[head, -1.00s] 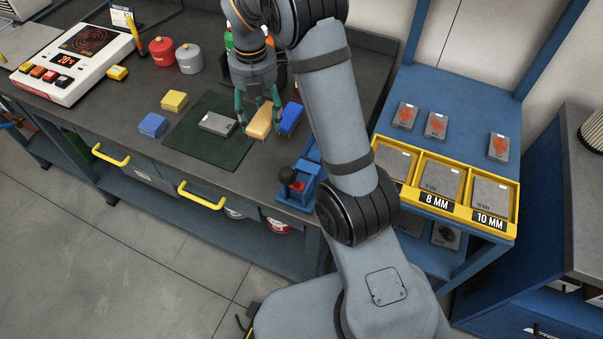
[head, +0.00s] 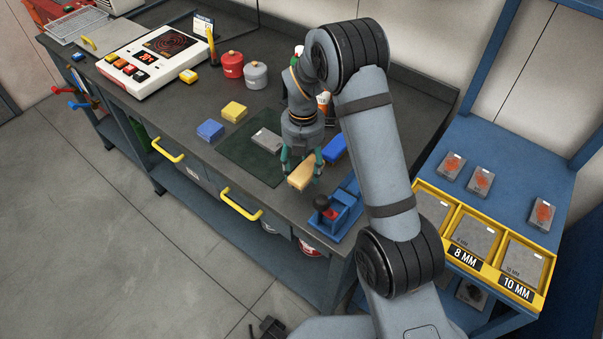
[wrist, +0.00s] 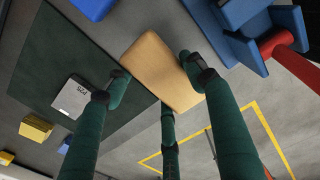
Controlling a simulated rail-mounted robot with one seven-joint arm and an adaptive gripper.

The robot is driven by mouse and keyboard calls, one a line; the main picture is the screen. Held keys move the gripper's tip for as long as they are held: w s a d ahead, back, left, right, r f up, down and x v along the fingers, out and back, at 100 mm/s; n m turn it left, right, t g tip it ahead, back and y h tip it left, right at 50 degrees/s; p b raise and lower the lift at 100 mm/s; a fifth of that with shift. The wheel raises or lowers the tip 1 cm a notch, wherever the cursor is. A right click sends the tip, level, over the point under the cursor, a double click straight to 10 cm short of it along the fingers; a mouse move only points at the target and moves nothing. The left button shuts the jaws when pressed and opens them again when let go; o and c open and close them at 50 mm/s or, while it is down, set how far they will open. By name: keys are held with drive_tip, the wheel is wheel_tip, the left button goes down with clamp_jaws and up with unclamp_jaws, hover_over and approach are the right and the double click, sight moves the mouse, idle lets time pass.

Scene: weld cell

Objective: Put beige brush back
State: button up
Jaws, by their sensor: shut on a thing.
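The beige brush (head: 301,177) is a pale tan block. My gripper (head: 302,170), with green fingers, is shut on it near the table's front edge, just right of the dark green mat (head: 235,152). In the wrist view the brush (wrist: 160,68) sits between the fingers, with floor and a yellow floor line showing beyond it. It looks raised, but its height above the table is hard to tell. A blue block (head: 335,148) lies behind it to the right, apart from it.
A grey plate (head: 267,140) lies on the mat. A yellow block (head: 234,112) and another blue block (head: 210,130) lie left of it. A blue clamp with a red handle (head: 338,215) stands at the front right corner. Red (head: 232,66) and grey canisters (head: 256,76) stand behind.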

sight(302, 177)
drive_tip(key=shift+w+a+f, duration=0.1)
drive_tip(key=shift+a+f, duration=0.1)
wheel_tip(302, 177, down, 4)
drive_tip(key=shift+f+p, duration=0.1)
drive_tip(key=shift+p, duration=0.55)
drive_tip(key=shift+f+b, duration=0.15)
drive_tip(key=shift+b, duration=0.15)
drive_tip(key=o, duration=1.1)
drive_tip(key=shift+o, duration=0.2)
wheel_tip(302, 177, up, 12)
drive_tip(key=shift+r+b, duration=0.25)
drive_tip(key=shift+b, duration=0.45)
